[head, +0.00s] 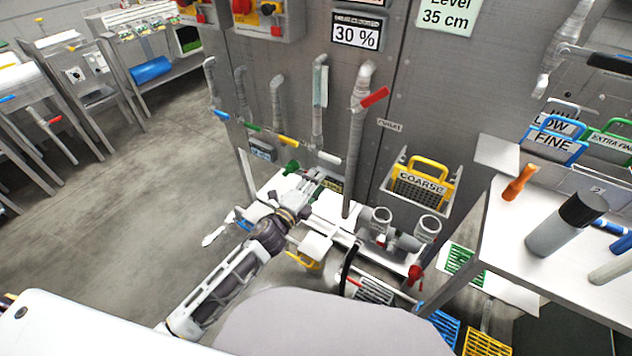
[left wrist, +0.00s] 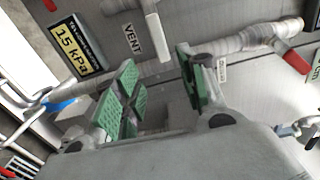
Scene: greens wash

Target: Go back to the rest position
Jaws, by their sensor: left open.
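My left gripper (head: 308,180) is at the end of my left arm, in front of the grey wall panel and close to the lower ends of its pipes. In the left wrist view the left gripper (left wrist: 158,88) is open, its green-padded fingers spread apart with nothing held between them. Behind the fingers are a pipe with a white lever (left wrist: 158,38), a VENT label (left wrist: 132,38) and a 15 kPa sign (left wrist: 75,45). I cannot tell how far they are from the fingers. My right gripper is not in view.
A COARSE basket (head: 420,186) sits in a wall holder. A valve with a red handle (head: 415,272) is low near the wall. A side table (head: 500,245) with an orange-handled tool (head: 519,183) and a grey cylinder (head: 566,224) stands at the right. Open floor (head: 110,220) lies left.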

